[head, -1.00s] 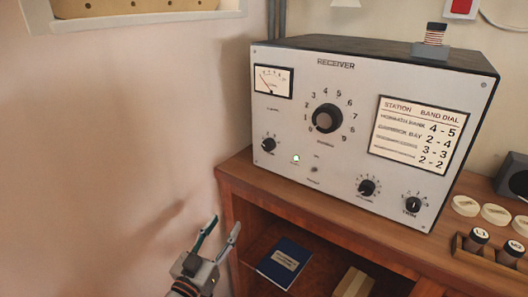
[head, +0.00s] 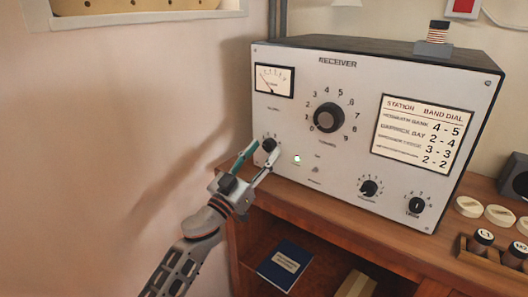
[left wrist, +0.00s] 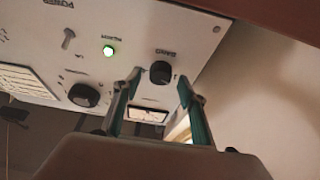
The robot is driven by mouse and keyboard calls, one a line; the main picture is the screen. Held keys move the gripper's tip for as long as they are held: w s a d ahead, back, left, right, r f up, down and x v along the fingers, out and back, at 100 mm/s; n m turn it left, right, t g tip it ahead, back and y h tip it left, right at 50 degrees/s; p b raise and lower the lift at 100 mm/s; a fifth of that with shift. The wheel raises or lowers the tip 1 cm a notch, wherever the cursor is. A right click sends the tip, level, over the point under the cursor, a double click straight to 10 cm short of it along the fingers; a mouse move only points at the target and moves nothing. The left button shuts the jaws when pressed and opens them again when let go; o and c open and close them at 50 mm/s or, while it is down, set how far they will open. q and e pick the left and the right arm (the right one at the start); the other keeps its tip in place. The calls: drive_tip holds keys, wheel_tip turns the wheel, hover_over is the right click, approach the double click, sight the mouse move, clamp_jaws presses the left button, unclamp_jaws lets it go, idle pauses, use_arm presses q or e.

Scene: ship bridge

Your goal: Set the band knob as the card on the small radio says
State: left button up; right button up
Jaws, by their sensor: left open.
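The band knob (head: 269,145) is a small black knob at the lower left of the grey receiver (head: 300,135). The left wrist view shows it (left wrist: 160,72) under the label BAND. My left gripper (head: 266,149) is open. Its fingertips (left wrist: 160,77) are on either side of the knob, close to the panel; I cannot tell if they touch it. The fingers partly cover the knob's scale in the head view. A station card (head: 426,135) on the receiver lists band and dial numbers: 4-5, 2-4, 3-3, 2-2. No separate small radio is in view. My right gripper is not in view.
A large dial knob (head: 328,117), a lit green lamp (head: 297,159) and two small knobs are on the panel. The receiver stands on a wooden cabinet (head: 312,200) with a blue book (head: 285,265) inside. The wall is close at left.

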use_arm(q)
drive_tip(key=shift+w+d+r, duration=0.15)
drive_tip(key=shift+w+d, duration=0.1)
drive_tip(key=shift+w, duration=0.1)
drive_tip(key=shift+c, duration=0.4)
drive_tip(key=c, duration=1)
